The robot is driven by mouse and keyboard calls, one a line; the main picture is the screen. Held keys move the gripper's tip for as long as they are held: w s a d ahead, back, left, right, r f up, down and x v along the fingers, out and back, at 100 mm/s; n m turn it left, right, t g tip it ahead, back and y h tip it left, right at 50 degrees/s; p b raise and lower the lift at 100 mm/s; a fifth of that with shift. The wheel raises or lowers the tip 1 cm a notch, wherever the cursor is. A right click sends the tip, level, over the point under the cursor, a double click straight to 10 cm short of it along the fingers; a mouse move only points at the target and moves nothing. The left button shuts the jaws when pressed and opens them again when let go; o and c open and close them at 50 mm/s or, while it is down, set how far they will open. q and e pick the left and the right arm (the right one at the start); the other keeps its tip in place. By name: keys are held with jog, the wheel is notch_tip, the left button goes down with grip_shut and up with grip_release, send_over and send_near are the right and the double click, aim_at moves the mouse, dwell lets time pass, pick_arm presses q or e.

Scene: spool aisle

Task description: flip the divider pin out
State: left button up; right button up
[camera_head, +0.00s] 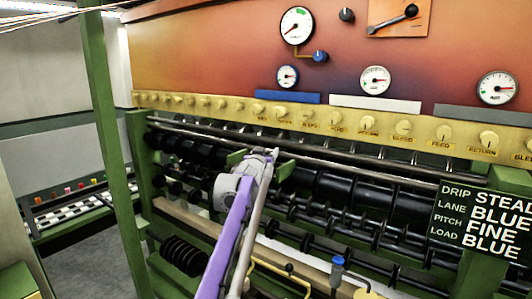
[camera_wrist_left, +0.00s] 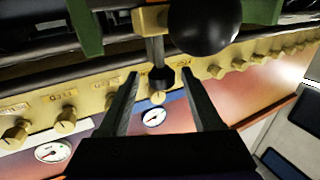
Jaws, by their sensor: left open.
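My left gripper (camera_head: 268,156) reaches from the bottom of the head view up to the dark roller bank, below the yellow knob strip. In the left wrist view my left gripper (camera_wrist_left: 160,75) has its two dark fingers apart. A short grey pin with a black tip (camera_wrist_left: 157,62) comes out of a yellow block and shows between the fingertips; it may be the divider pin. I cannot tell whether a finger touches it. I cannot make out this pin in the head view, where my gripper covers that part. My right gripper is not in view.
A large black ball (camera_wrist_left: 205,22) sits close beside the pin. The yellow knob strip (camera_head: 330,121) runs across the machine above the rollers. A black sign (camera_head: 487,220) stands at the right, and a green post (camera_head: 100,120) at the left.

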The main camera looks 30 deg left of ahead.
pick_arm(q)
jog(key=b+v, duration=0.2)
jog(key=v, duration=0.8)
jog(key=shift+s+d, duration=0.15)
jog(key=shift+s, duration=0.2)
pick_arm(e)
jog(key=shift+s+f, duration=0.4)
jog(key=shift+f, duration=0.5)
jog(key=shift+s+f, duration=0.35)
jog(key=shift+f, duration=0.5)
pick_arm(q)
jog(key=s+d+f+m+g+h, duration=0.1)
jog(key=s+d+f+g+h, duration=0.1)
jog(key=s+d+f+g, duration=0.2)
jog(key=s+d+f+m+g+h, duration=0.1)
jog(key=s+d+f+g, duration=0.3)
jog(key=s+d+f, duration=0.7)
jog(key=s+d+f+m+g+h, duration=0.1)
jog(key=s+d+f, duration=0.7)
jog(key=s+f, duration=1.4)
notch_tip(320, 180, down, 5)
jog(key=g+h, duration=0.1)
jog(key=g, duration=0.1)
jog(key=shift+s+d+m+g+h, duration=0.2)
jog(key=shift+m+g+h, duration=0.1)
jog(key=shift+g, duration=0.1)
